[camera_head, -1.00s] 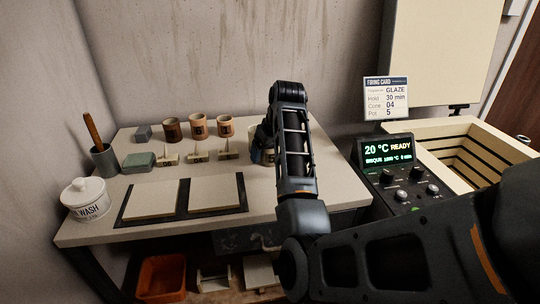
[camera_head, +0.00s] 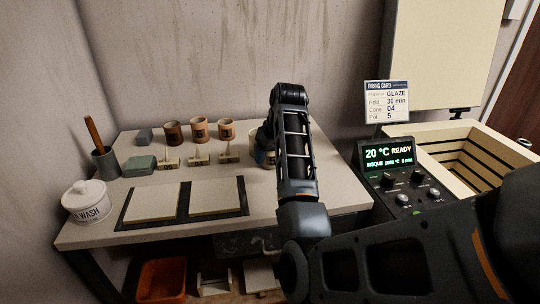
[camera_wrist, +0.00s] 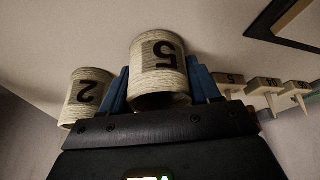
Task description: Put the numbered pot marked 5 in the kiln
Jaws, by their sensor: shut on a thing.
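The pot marked 5 (camera_wrist: 158,50) is a cream, ribbed cylinder in the wrist view. My gripper (camera_wrist: 161,76) is shut on it, with a blue finger on each side. A similar pot marked 2 (camera_wrist: 88,97) stands just left of it in that view. In the head view, a pale pot (camera_head: 262,157) shows partly behind my arm at the right of the table; its number is unreadable and the fingers are hidden. The kiln (camera_head: 436,134) stands open at the right, with its slatted inside partly visible and partly covered by my arm.
Several brown cups (camera_head: 198,130) and small cone stands (camera_head: 198,160) sit on the table (camera_head: 270,213). Dark-framed boards, a lidded wash jar (camera_head: 86,201) and a tool cup (camera_head: 105,164) lie left.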

